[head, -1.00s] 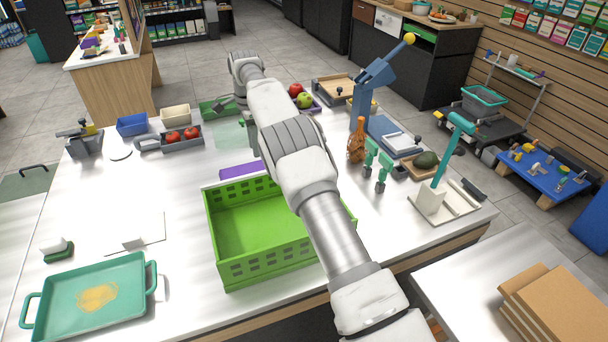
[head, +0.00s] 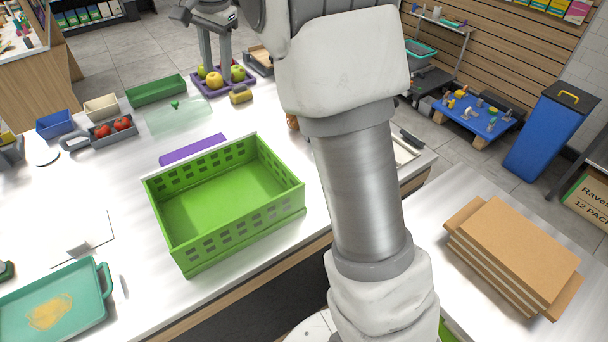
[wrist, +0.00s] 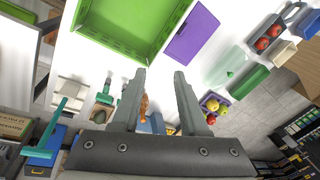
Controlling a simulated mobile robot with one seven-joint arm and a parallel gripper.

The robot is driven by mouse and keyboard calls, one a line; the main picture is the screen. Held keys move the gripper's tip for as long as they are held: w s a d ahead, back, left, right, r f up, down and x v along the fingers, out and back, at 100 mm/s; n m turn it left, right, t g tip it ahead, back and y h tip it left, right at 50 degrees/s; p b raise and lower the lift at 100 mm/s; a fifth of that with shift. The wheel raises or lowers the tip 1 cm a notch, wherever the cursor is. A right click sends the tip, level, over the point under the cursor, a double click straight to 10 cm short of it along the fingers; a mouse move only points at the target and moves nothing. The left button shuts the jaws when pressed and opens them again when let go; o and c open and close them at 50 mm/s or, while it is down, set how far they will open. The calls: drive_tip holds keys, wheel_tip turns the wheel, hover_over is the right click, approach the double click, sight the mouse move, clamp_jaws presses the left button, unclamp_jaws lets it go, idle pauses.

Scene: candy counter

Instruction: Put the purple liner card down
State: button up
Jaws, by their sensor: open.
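The purple liner card (head: 193,150) lies on the white counter just behind the green crate (head: 160,215), close along its far side. In the wrist view the card (wrist: 192,33) lies fully in sight beside the crate (wrist: 150,45); nothing is on it. My gripper (head: 216,66) is open and empty. In the head view it appears above the purple fruit tray, beyond the card. In the wrist view the open fingers (wrist: 160,73) have nothing between them and are apart from the card. The crate is empty.
A purple tray (head: 237,88) holds apples and other fruit. A translucent green sheet (head: 175,119), a green bin (head: 156,89) and a grey tray (head: 104,142) with tomatoes stand at the back. A teal tray (head: 84,322) is front left.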

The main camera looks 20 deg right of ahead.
drive_tip(key=s+d+r+n+t, duration=0.1)
drive_tip(key=s+d+r+n, duration=0.2)
drive_tip(key=s, duration=0.7)
drive_tip(key=s+d+f+n+t, duration=0.1)
drive_tip(key=s+f+n, duration=0.2)
drive_tip(key=s, duration=0.8)
drive_tip(key=s+d+f+n+t, duration=0.1)
drive_tip(key=s+f+n, duration=0.2)
drive_tip(key=s, duration=0.8)
drive_tip(key=shift+s+f+n+h, duration=0.25)
drive_tip(key=shift+n+h, duration=0.15)
drive_tip(key=shift+n, duration=0.1)
